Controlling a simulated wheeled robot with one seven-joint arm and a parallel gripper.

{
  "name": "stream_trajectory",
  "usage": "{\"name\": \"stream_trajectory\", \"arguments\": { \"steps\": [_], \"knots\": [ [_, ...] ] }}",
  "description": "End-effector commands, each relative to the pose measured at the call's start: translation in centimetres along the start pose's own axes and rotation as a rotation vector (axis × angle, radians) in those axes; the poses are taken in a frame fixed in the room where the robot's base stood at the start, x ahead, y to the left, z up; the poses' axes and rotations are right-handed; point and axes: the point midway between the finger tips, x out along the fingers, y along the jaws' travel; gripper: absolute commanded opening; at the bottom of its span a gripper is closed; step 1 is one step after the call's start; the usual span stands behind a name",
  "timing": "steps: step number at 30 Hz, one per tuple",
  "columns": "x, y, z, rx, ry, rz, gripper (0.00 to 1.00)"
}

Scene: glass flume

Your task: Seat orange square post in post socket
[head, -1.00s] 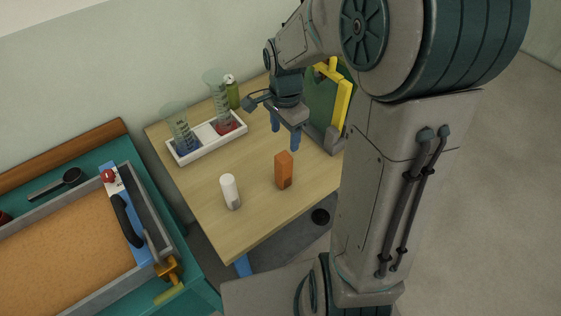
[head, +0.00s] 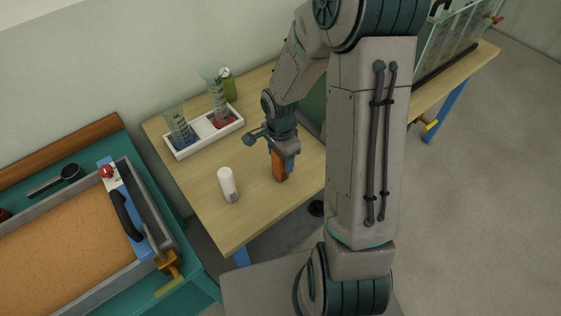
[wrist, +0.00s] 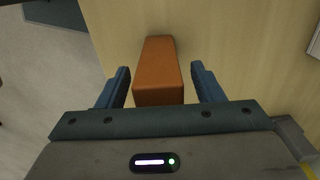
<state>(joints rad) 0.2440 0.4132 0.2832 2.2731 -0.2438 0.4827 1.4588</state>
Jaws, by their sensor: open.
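The orange square post (head: 279,167) stands upright on the wooden table, near its front edge. It also shows in the wrist view (wrist: 156,72), between the two blue fingers. My gripper (head: 284,163) is around the upper part of the post. In the wrist view my gripper (wrist: 160,84) is open, with a gap on each side of the post, wider on the right. I cannot make out the post socket in these frames.
A white cylinder (head: 227,184) stands left of the post. A white tray (head: 203,133) with two beakers lies further back, with a green bottle (head: 229,85) behind it. My arm hides part of the table's right side. A teal bench (head: 196,279) with a sand-coloured tray stands at left.

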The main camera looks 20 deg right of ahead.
Motion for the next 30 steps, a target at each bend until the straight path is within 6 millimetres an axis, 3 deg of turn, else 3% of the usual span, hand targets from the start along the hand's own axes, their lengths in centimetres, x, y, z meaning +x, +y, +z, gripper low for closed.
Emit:
{"name": "stream_trajectory", "arguments": {
  "steps": [4, 12, 18, 30],
  "knots": [
    [1.15, 0.05, 0.05, -0.001, -0.001, 0.002, 0.61],
    [1.28, 0.02, 0.01, -0.001, 0.000, 0.000, 0.58],
    [1.26, 0.01, 0.00, -0.001, 0.000, 0.000, 0.07],
    [0.79, -0.05, -0.03, 0.000, 0.001, -0.002, 0.07]
  ]
}}
